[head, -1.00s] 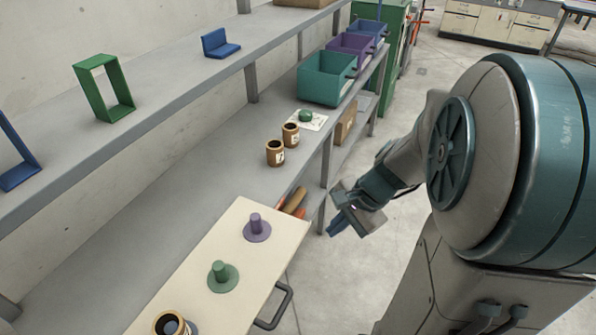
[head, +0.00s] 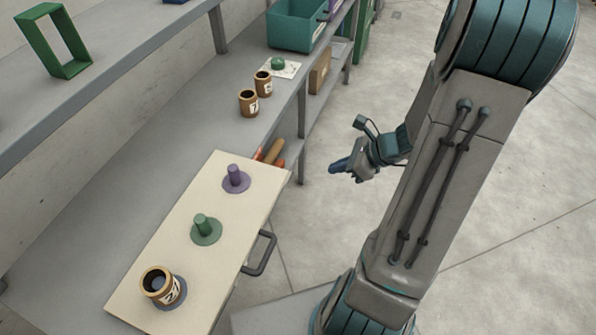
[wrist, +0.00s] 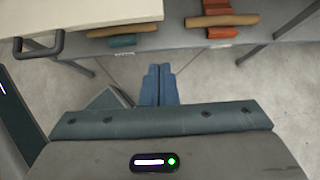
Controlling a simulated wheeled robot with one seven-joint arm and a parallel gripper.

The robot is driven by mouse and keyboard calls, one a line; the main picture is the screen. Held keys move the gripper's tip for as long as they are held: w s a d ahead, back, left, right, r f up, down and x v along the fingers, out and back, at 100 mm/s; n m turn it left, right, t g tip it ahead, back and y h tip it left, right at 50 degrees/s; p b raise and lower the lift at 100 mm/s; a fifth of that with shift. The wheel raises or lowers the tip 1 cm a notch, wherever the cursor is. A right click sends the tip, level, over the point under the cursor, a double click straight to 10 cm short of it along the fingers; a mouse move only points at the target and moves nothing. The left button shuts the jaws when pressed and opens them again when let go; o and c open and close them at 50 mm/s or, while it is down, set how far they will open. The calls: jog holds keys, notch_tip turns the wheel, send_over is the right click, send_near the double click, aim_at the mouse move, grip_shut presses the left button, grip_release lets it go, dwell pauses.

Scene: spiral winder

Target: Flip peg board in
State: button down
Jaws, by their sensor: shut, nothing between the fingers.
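The cream peg board (head: 195,270) lies flat, sticking out over the front edge of the grey bench. It carries a purple peg (head: 236,178), a green peg (head: 205,229) and, at its near end, a numbered brown spool (head: 161,284) on a blue-grey base. A dark handle (head: 262,253) is on its right edge; the handle also shows at the left of the wrist view (wrist: 40,48), beside the board's corner (wrist: 90,14). My gripper (head: 338,167) is shut and empty, out over the floor to the right of the board and apart from it.
Two brown spools (head: 248,103) and a white card with a green peg (head: 280,66) stand further along the bench. A teal bin (head: 292,27) is beyond. A green frame (head: 52,40) sits on the upper shelf. Wooden rolls (wrist: 224,20) lie below. Floor right of the bench is open.

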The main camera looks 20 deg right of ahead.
jog(key=w+a+r+x, duration=0.1)
jog(key=r+x, duration=0.1)
jog(key=x, duration=1)
jog(key=shift+w+a, duration=0.15)
jog(key=shift+a, duration=0.3)
jog(key=shift+w+f, duration=0.15)
